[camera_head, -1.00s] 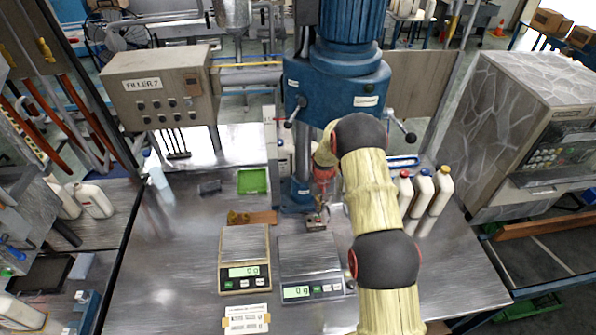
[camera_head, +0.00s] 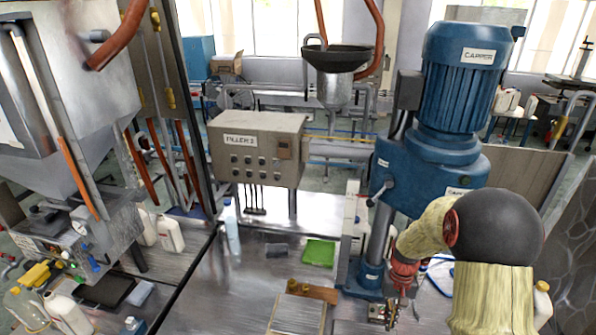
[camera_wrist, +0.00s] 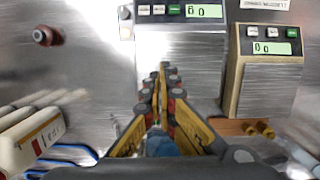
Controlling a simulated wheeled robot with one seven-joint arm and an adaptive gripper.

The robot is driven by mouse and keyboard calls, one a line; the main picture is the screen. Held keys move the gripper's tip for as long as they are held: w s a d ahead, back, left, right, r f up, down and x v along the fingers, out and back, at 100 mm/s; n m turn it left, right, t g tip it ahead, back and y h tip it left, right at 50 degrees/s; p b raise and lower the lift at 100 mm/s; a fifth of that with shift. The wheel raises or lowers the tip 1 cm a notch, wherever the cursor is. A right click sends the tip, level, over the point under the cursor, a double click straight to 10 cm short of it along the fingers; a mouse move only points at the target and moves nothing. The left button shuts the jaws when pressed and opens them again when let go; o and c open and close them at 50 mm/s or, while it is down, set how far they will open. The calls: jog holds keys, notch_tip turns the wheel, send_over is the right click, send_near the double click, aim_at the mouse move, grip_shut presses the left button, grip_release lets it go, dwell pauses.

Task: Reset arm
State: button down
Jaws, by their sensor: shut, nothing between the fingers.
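My arm comes up from the lower right in the head view, bent at a black joint. My gripper (camera_head: 391,313) points down beside the foot of the blue capper (camera_head: 440,140), partly cut by the frame's bottom edge. In the wrist view my gripper's two fingers (camera_wrist: 163,75) meet at the tips, with nothing between them. Two scales with green displays show beyond the fingertips in the wrist view, one grey (camera_wrist: 180,60) and one tan-edged (camera_wrist: 268,75).
A grey control box (camera_head: 258,150) stands left of the capper. White bottles (camera_wrist: 28,140) lie at the wrist view's left, near a dark red cap-like piece (camera_wrist: 47,36). A filling machine (camera_head: 65,110) stands at far left.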

jog(key=s+a+r+n+t+b, duration=0.1)
jog(key=s+a+r+t+b, duration=0.2)
jog(key=s+r+b, duration=0.4)
jog(key=s+a+r+n+t+b, duration=0.1)
jog(key=s+a+r+t+b, duration=0.3)
jog(key=s, duration=1.2)
notch_tip(320, 180, up, 4)
jog(key=a+b, duration=0.2)
jog(key=b, duration=0.2)
jog(key=shift+s+r+t, duration=0.15)
jog(key=shift+s+t, duration=0.1)
jog(key=shift+t, duration=0.05)
jog(key=shift+w+d, duration=0.1)
jog(key=w+d+f+m+g, duration=0.1)
jog(key=w+d+f, duration=0.3)
jog(key=w+f, duration=0.5)
jog(key=w+d+f+m+g+b, duration=0.15)
jog(key=w+d+f, duration=0.4)
jog(key=w, duration=0.75)
jog(key=w+d+f+g, duration=0.1)
jog(key=w+d+f, duration=0.3)
jog(key=w+f, duration=0.5)
jog(key=w+r+t+h, duration=0.1)
jog(key=w+r, duration=0.3)
jog(key=w, duration=0.3)
jog(key=shift+w+d+r, duration=0.15)
jog(key=shift+d+r, duration=0.15)
jog(key=shift+d, duration=0.1)
